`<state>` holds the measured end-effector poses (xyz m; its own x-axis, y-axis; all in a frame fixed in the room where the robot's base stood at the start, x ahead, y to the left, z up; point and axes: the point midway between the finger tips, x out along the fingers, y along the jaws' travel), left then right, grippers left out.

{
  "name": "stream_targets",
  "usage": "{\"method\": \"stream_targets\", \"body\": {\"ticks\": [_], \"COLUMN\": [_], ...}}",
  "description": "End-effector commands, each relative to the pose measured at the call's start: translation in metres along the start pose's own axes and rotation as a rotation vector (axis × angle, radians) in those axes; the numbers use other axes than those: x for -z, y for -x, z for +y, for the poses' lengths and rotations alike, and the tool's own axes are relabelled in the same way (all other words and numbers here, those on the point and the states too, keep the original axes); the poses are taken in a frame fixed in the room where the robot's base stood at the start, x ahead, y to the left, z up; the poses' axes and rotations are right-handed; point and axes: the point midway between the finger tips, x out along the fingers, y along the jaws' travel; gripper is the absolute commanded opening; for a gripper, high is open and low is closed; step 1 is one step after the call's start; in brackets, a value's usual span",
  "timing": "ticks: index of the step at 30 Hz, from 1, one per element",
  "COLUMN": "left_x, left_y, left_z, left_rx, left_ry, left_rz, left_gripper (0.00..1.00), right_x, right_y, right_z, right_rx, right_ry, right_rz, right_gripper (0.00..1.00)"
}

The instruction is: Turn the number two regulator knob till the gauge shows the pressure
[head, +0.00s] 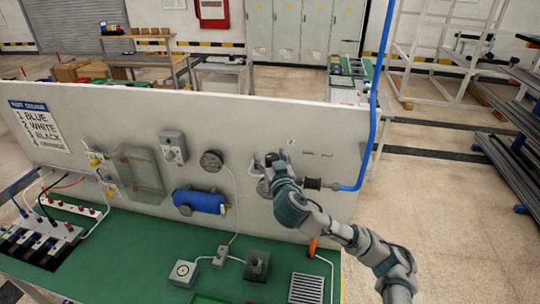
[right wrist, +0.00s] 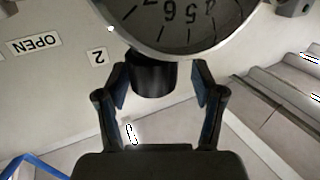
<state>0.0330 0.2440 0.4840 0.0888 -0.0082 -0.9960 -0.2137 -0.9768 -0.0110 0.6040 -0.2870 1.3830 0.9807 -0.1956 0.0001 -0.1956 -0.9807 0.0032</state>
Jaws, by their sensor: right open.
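In the right wrist view the black number two regulator knob (right wrist: 152,76) sits just below a round gauge (right wrist: 188,22). A "2" label (right wrist: 97,55) is beside it. The gauge is upside down and cut off by the frame; I see some numerals but no needle, so I cannot read the pressure. My right gripper (right wrist: 161,72) is open, one finger on each side of the knob, with visible gaps on both sides. In the head view my right gripper (head: 268,168) is at the panel (head: 335,130) and mostly hides the knob and gauge. My left gripper is out of view.
A blue pipe (head: 374,85) rises just right of my right gripper. A blue tank (head: 199,201) and a round fitting (head: 211,160) are on the panel to the left. The green bench (head: 130,240) below holds small boxes and a grate (head: 306,288). An "OPEN" label (right wrist: 35,44) is nearby.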

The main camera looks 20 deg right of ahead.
Motion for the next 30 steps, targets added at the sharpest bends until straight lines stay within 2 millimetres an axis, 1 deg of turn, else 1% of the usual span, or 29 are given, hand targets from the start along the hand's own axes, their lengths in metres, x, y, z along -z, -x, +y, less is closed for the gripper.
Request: {"method": "stream_targets", "body": {"ticks": [6,7,8,9,11,12,14,15,23,30], "left_x": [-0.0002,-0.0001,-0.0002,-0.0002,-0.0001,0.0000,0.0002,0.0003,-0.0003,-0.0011], "left_y": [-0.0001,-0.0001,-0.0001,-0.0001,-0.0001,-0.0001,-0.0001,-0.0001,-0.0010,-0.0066], "left_z": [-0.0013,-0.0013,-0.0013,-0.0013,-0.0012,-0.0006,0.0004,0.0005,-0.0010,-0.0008], "left_rx": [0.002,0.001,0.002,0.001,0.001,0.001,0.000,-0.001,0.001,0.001], "left_ry": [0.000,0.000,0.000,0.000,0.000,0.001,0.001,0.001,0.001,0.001], "left_rz": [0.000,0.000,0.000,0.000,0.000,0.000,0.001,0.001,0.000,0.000], "left_gripper": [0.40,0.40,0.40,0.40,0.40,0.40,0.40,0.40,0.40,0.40], "right_x": [-0.0006,-0.0005,-0.0005,-0.0004,-0.0003,-0.0002,-0.0001,0.0000,0.0005,-0.0008], "right_y": [-0.0011,-0.0010,-0.0009,-0.0008,-0.0007,-0.0008,-0.0008,-0.0007,-0.0003,-0.0004], "right_z": [0.0004,0.0003,0.0001,0.0000,0.0000,0.0003,0.0007,0.0006,-0.0003,-0.0010], "right_rx": [0.000,0.000,0.000,0.000,0.000,-0.001,-0.003,-0.004,-0.014,-0.112], "right_ry": [0.000,0.000,0.000,0.000,0.000,0.000,0.001,0.001,0.000,-0.006], "right_rz": [0.000,0.000,0.000,0.000,0.000,0.000,0.000,0.000,0.002,0.000], "right_gripper": [0.68,0.66,0.58,0.48,0.33,0.23,0.08,0.07,0.07,0.07]}}
